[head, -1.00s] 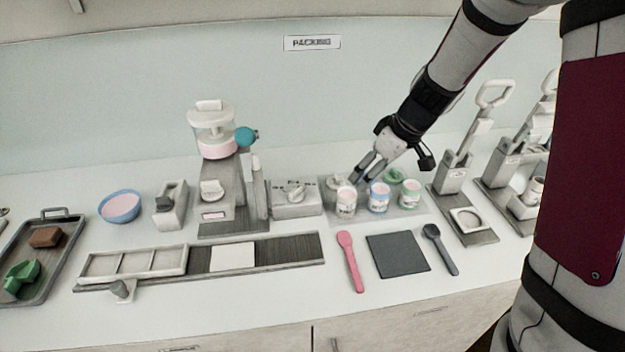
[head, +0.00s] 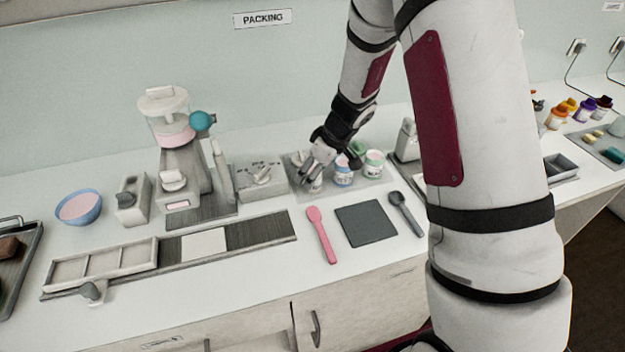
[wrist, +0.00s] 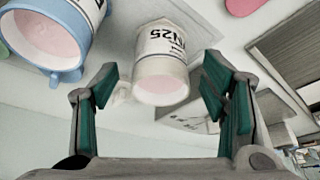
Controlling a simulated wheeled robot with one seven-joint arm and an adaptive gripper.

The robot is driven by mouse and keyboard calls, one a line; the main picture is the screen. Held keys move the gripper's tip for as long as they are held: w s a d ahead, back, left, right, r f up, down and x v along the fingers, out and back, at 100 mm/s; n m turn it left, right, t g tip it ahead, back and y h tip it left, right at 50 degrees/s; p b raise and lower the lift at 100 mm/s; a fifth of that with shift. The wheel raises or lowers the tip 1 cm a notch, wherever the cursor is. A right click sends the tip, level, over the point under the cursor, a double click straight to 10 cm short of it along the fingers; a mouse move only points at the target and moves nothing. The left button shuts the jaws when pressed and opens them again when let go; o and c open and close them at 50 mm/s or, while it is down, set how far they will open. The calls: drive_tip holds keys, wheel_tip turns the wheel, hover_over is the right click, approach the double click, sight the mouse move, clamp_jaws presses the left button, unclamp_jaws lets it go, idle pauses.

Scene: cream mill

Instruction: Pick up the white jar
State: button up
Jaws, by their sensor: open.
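The white jar (wrist: 162,68) is upside down in the wrist view, with dark lettering on its side and pink contents at its open mouth. It lies between and beyond the two fingers of my gripper (wrist: 160,95), which are open and not touching it. In the head view my gripper (head: 311,172) is over the white jar (head: 315,186), which is mostly hidden behind the fingers. The jar stands at the left end of a row of jars on a grey tray (head: 378,190).
A blue-rimmed jar (head: 344,172) stands close right of the white jar; it also shows in the wrist view (wrist: 50,35). A green-rimmed jar (head: 374,164) is further right. A pink spoon (head: 321,235) and dark mat (head: 366,224) lie in front.

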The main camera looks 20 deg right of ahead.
drive_tip(key=shift+x, duration=1.35)
drive_tip(key=shift+c, duration=0.3)
drive_tip(key=c, duration=1.2)
drive_tip(key=shift+r, duration=0.1)
drive_tip(key=shift+r, duration=0.45)
drive_tip(key=v, duration=0.2)
drive_tip(key=shift+s+a+r+b, duration=0.15)
drive_tip(key=shift+a+r+b, duration=0.05)
drive_tip(key=shift+r+b, duration=0.15)
drive_tip(key=s, duration=0.5)
drive_tip(key=s+r+b, duration=0.1)
drive_tip(key=s, duration=0.4)
drive_tip(key=s+b, duration=0.1)
drive_tip(key=s, duration=0.4)
drive_tip(key=shift+s+a+r, duration=0.1)
drive_tip(key=shift+r, duration=0.1)
